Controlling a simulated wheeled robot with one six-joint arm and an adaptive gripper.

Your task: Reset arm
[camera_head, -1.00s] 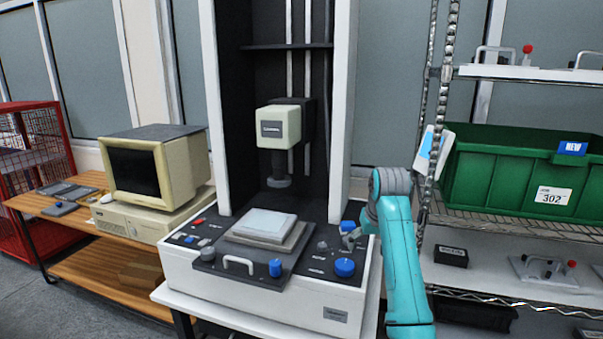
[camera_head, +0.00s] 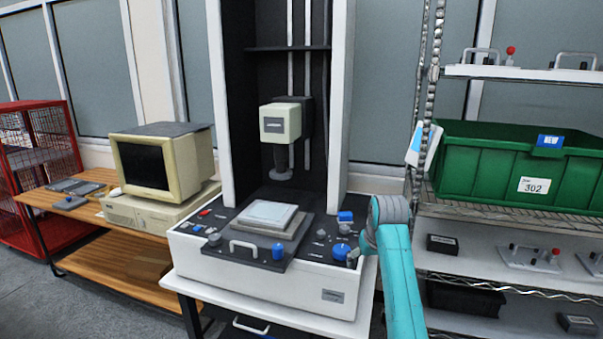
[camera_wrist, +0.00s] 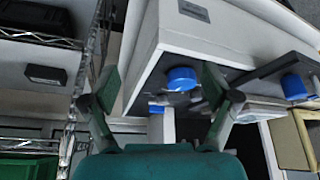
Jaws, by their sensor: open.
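My gripper (camera_wrist: 160,88) is open and empty in the wrist view, with its two fingers spread wide. A blue knob (camera_wrist: 180,79) on the measuring machine shows beyond and between the fingers, apart from them. In the head view my turquoise arm (camera_head: 402,285) rises at the right front of the machine (camera_head: 262,270). Its grey joint is close to the machine's right edge, near the blue knob (camera_head: 341,251). The gripper is mostly hidden there, so its exact gap to the panel cannot be told.
A wire shelf (camera_head: 560,213) with a green bin (camera_head: 480,180) stands close on the right. A black box (camera_head: 442,245) lies on its lower level. A wooden bench (camera_head: 135,262) with an old computer monitor (camera_head: 185,165) is on the left. Grey floor shows at lower left.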

